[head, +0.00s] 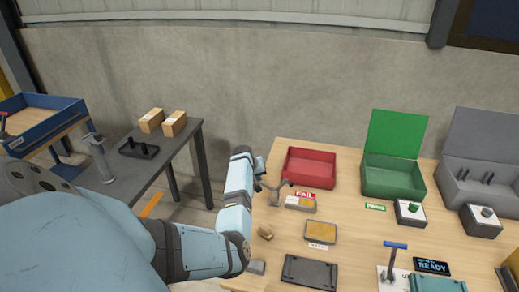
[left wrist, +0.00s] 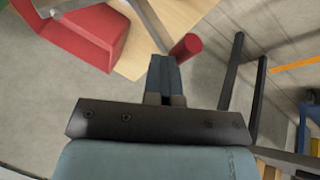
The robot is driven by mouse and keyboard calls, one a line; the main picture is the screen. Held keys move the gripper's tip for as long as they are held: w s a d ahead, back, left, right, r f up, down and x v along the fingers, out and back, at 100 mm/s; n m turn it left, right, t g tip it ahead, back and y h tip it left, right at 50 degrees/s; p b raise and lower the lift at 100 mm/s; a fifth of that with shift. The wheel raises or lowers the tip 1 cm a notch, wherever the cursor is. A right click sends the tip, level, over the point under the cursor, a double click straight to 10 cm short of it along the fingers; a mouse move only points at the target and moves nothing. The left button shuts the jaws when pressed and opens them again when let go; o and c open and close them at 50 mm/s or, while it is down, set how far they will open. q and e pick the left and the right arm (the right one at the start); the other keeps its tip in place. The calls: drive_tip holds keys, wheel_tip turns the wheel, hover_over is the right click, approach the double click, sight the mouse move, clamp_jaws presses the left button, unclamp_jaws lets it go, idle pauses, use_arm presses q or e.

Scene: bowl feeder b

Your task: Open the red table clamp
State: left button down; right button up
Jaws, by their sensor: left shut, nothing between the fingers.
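My left gripper (head: 262,170) is at the left edge of the wooden table, near its back left corner, and its fingers are shut and empty. In the left wrist view the closed fingertips (left wrist: 165,62) are just beside a red cylindrical handle (left wrist: 186,47) at the end of a grey metal bar; whether they touch cannot be told. In the head view a grey forked metal piece (head: 283,190), seemingly part of the clamp, shows right of the gripper. The rest of the clamp is hidden or too small to make out. My right gripper is not in view.
A red bin (head: 309,168) stands close to the right of the gripper. A green box (head: 393,175) and a grey box (head: 480,190) are farther right. A blue-handled lever (head: 395,246) stands in front. A dark side table (head: 190,140) is at the left, across a floor gap.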

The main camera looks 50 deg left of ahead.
use_arm(q)
drive_tip(key=shift+s+a+f, duration=0.1)
drive_tip(key=shift+s+f, duration=0.05)
drive_tip(key=shift+f, duration=0.05)
idle(0.3)
drive_tip(key=shift+r, duration=0.1)
drive_tip(key=shift+r+p, duration=0.2)
drive_tip(key=shift+p, duration=0.2)
drive_tip(key=w+p+v, duration=0.1)
drive_tip(key=p+v, duration=0.3)
drive_tip(key=v, duration=0.7)
drive_tip(key=shift+d+r, duration=0.4)
drive_tip(key=shift+r, duration=0.2)
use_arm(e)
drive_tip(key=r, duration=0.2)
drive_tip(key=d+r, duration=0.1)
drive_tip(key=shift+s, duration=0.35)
use_arm(q)
drive_tip(key=shift+w, duration=0.1)
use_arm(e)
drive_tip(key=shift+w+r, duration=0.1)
